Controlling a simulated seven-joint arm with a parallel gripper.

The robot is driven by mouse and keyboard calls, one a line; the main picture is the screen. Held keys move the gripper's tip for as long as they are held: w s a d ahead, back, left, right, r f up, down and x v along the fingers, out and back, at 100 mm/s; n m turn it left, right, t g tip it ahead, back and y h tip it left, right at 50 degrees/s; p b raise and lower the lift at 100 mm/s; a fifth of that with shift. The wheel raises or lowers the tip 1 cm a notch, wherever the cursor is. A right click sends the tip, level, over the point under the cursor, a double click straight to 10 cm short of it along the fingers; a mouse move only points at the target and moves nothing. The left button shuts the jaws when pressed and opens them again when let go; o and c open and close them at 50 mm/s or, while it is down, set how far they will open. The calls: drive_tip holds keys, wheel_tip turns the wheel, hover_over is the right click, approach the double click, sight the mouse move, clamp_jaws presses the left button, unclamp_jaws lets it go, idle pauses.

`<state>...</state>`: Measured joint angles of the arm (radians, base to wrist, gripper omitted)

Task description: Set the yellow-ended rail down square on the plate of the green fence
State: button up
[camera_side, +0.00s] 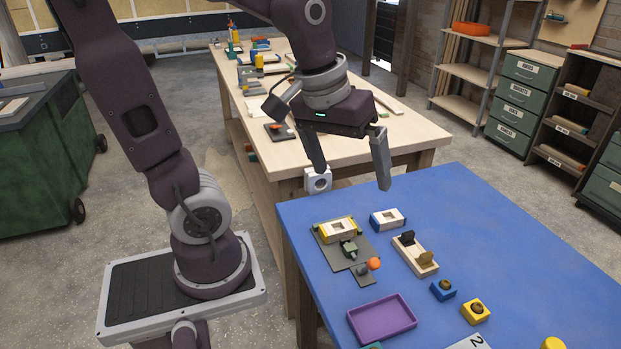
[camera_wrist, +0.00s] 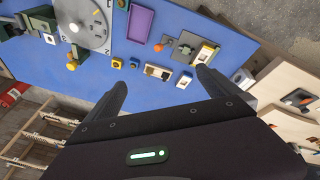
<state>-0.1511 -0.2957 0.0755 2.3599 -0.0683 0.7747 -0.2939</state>
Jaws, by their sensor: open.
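The yellow-ended rail (camera_side: 341,231) is a pale block with yellow ends and an opening in its top. It lies on the far part of the dark grey plate (camera_side: 366,246), roughly in line with the plate's edge. The green fence (camera_side: 349,248) stands on the plate beside it. In the wrist view, the rail (camera_wrist: 206,54), the plate (camera_wrist: 185,39) and the fence (camera_wrist: 185,49) lie near the right table edge. My gripper (camera_side: 352,178) is open and empty, above the blue table's far edge and apart from the rail. Whether the rail sits fully flat is too small to tell.
A blue-ended rail (camera_side: 388,219) lies right of the plate. An orange knob (camera_side: 374,264), a wooden holder (camera_side: 416,256), small blue (camera_side: 443,290) and yellow (camera_side: 475,313) blocks and a purple tray (camera_side: 381,319) are nearer. The blue table's right side (camera_side: 520,235) is clear.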

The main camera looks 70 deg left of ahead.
drive_tip(key=s+d+r+m+t, duration=0.2)
drive_tip(key=s+d+m, duration=0.2)
drive_tip(key=s+m, duration=0.2)
drive_tip(key=s, duration=0.2)
drive_tip(key=shift+s, duration=0.4)
drive_tip(key=shift+r, duration=0.15)
drive_tip(key=shift+c, duration=0.2)
